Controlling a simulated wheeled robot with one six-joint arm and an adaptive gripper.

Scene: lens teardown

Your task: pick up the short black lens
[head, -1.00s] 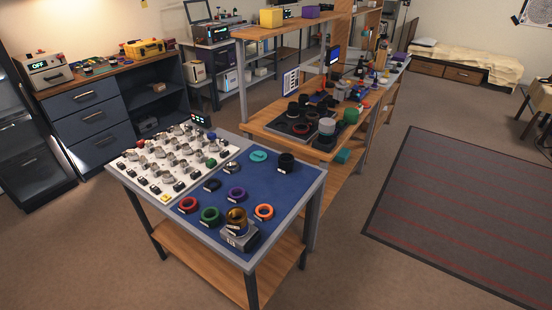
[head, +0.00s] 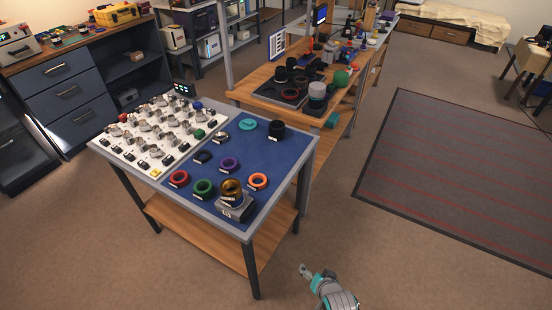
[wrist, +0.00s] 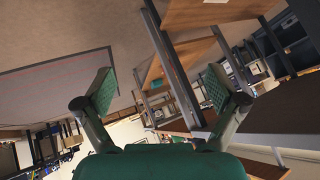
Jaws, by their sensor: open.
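A short black lens (head: 276,129) stands upright at the far right corner of the blue mat (head: 255,150) on the near table, in the head view. Several other black cylinders stand on the bench behind, too small to tell apart. My gripper (head: 310,272) is at the lower edge of the head view, in front of and right of the near table, well apart from the lens. In the wrist view its two green-padded fingers (wrist: 160,89) are spread open with nothing between them. The lens on the mat cannot be made out in the wrist view.
Coloured rings, including a red ring (head: 179,178) and an orange ring (head: 258,181), lie on the mat near an amber lens (head: 231,188) on a grey block. A white board (head: 150,130) holds many small parts.

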